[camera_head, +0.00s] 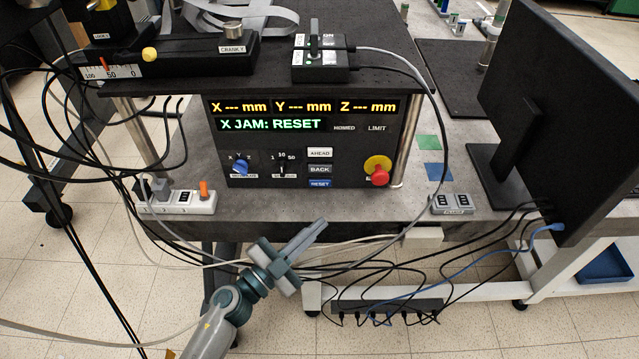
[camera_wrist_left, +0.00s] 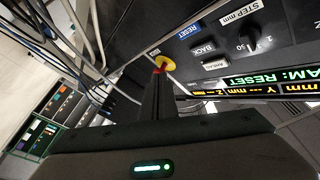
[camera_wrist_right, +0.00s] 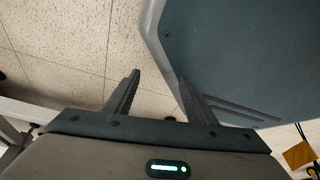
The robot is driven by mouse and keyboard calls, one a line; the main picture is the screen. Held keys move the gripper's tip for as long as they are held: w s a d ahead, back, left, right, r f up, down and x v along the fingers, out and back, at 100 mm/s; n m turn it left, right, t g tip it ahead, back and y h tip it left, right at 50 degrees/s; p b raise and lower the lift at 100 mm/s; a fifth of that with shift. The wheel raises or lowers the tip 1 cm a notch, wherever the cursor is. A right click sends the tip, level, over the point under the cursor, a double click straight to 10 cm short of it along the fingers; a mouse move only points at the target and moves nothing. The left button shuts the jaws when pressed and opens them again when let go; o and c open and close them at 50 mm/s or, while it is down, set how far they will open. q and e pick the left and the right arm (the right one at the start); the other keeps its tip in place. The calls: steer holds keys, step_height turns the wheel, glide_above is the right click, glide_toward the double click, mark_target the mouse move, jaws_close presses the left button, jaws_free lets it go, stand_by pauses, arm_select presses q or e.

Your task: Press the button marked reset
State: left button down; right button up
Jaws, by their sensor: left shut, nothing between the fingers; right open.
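The blue reset button (camera_head: 320,183) is the lowest of three buttons on the front of the black control panel (camera_head: 250,180). It also shows in the left wrist view (camera_wrist_left: 187,31), unobstructed. The panel's green display (camera_head: 270,125) reads "X JAM: RESET". My left gripper (camera_head: 319,226) is shut and empty, in front of and below the panel in the head view, apart from the reset button. My right gripper (camera_wrist_right: 157,78) is open and empty, seen only in its wrist view, over the floor.
A red emergency knob on a yellow base (camera_head: 378,170) is right of the buttons. A blue selector knob (camera_head: 241,168) is to their left. A power strip (camera_head: 177,203) stands at the table's left, a monitor (camera_head: 570,110) at right. Loose cables hang around the table's front edge.

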mark_target(315, 209)
arm_select(q)
steer(key=w+b, duration=0.2)
steer(key=w, duration=0.4)
steer(key=shift+w, duration=1.35)
arm_select(e)
steer(key=w+a+r+t, duration=0.1)
steer(key=w+a+t, duration=0.1)
steer(key=w, duration=0.5)
steer(key=shift+w+a+r+y, duration=0.2)
steer(key=shift+a+r+y, duration=0.2)
steer(key=shift+a, duration=0.1)
steer(key=shift+w, duration=0.25)
